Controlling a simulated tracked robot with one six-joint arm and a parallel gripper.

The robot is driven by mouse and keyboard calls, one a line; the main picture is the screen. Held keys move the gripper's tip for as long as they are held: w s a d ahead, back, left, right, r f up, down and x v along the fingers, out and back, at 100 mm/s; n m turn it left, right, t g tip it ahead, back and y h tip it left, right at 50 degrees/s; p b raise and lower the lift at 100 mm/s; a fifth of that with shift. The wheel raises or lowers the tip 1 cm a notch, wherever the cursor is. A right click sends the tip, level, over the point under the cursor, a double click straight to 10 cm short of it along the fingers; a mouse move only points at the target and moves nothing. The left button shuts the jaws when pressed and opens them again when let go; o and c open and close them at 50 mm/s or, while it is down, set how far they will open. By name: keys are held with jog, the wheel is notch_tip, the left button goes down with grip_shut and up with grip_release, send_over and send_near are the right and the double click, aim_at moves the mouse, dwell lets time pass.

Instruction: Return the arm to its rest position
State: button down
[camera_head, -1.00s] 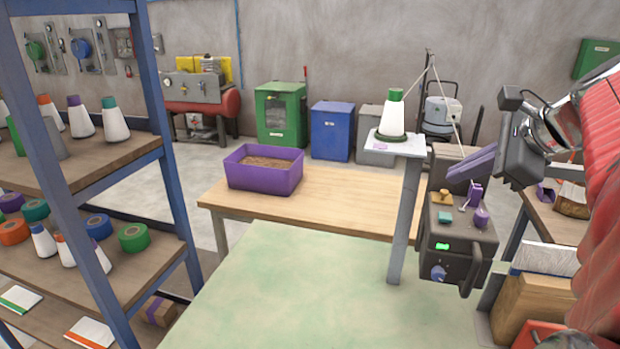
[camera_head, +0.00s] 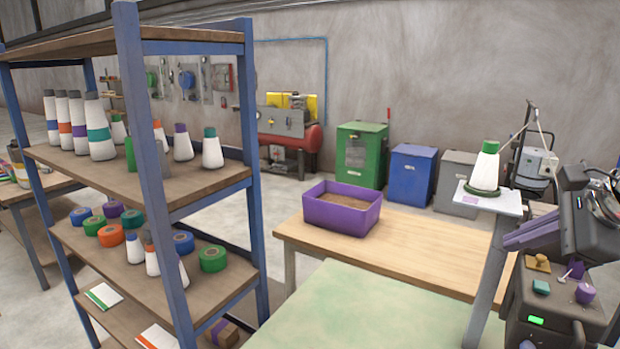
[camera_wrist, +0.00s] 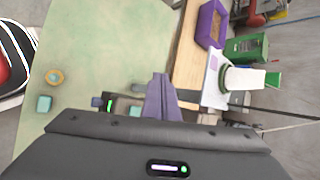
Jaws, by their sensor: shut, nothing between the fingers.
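My gripper (camera_head: 510,242) is at the right edge of the head view, with its two purple fingers together and nothing between them. The fingers point left, in front of the post of the small white stand and above the dark control box in the picture. In the wrist view my gripper (camera_wrist: 160,77) also shows shut and empty, with the pale green tabletop to its left and the wooden table to its right. Most of my arm is outside the head view, so its overall pose cannot be told.
A dark control box (camera_head: 552,312) with knobs is close below my gripper in the picture. A stand (camera_head: 478,203) holds a white cone. A purple bin (camera_head: 341,212) sits on the wooden table (camera_head: 420,250). Blue-framed shelves (camera_head: 150,150) fill the left.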

jog(key=s+a+f+n+g, duration=0.2)
jog(key=a+f+n, duration=0.65)
jog(key=a, duration=0.45)
jog(key=s+a+f+n+h, duration=0.1)
jog(key=s+a+f+n, duration=0.7)
jog(key=f+n, duration=0.3)
jog(key=shift+s+f+n+g+h, duration=0.25)
jog(key=shift+s+n+g+h, duration=0.15)
jog(key=shift+s+n, duration=0.65)
jog(key=shift+w, duration=0.25)
